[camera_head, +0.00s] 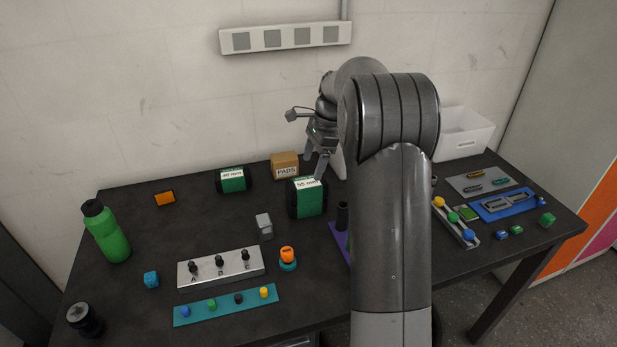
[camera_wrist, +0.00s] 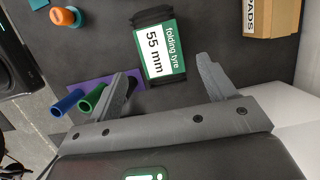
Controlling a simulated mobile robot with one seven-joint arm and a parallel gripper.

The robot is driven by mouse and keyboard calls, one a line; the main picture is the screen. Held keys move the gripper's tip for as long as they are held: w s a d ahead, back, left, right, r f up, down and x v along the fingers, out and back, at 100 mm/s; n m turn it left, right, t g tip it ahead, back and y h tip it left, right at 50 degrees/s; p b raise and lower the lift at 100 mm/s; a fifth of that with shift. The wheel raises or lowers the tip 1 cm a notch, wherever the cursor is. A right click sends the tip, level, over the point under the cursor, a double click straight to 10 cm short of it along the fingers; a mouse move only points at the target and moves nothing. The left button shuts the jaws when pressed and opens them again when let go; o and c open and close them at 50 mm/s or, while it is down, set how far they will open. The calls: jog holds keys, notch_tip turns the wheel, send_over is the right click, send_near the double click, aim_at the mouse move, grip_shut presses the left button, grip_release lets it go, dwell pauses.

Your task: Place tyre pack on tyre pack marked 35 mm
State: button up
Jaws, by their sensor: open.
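A green and black tyre pack marked 55 mm (camera_head: 306,202) stands at the middle back of the table. In the wrist view its white label reads "55 mm" and "folding tyre" on the pack (camera_wrist: 177,58). My gripper (camera_head: 319,167) is open and empty, just above and behind this pack. In the wrist view the pack lies ahead of and roughly between the spread fingers (camera_wrist: 168,80), apart from them. A second green and black tyre pack (camera_head: 233,185) stands further left; its label number is too small to read surely.
A cardboard PADS box (camera_head: 285,165) stands close behind the 55 mm pack. A grey block (camera_head: 264,226), an orange-and-teal item (camera_head: 288,258) and a purple holder (camera_head: 338,240) are nearby. A green bottle (camera_head: 108,235) stands left. My arm hides part of the table's right side.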

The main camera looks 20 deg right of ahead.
jog(key=v, duration=0.3)
jog(key=shift+a, duration=0.1)
jog(key=s+a+r+n+t+h, duration=0.1)
jog(key=s+a+r+n, duration=0.3)
jog(key=s, duration=0.5)
jog(key=s+a+r+n+t+h, duration=0.1)
jog(key=s+a+r+n, duration=0.2)
jog(key=s+r+n, duration=0.35)
jog(key=s+a+f+n+t, duration=0.1)
jog(key=s+n, duration=0.1)
jog(key=s, duration=0.4)
jog(key=s+f+n+t, duration=0.1)
jog(key=s+f+n, duration=0.1)
jog(key=s, duration=0.5)
jog(key=s+a+f+n+t+h, duration=0.1)
jog(key=s+f+n, duration=0.1)
jog(key=s, duration=0.5)
jog(key=shift+a+f+n+t, duration=0.2)
jog(key=shift+a+n+t, duration=0.1)
jog(key=shift+n, duration=0.45)
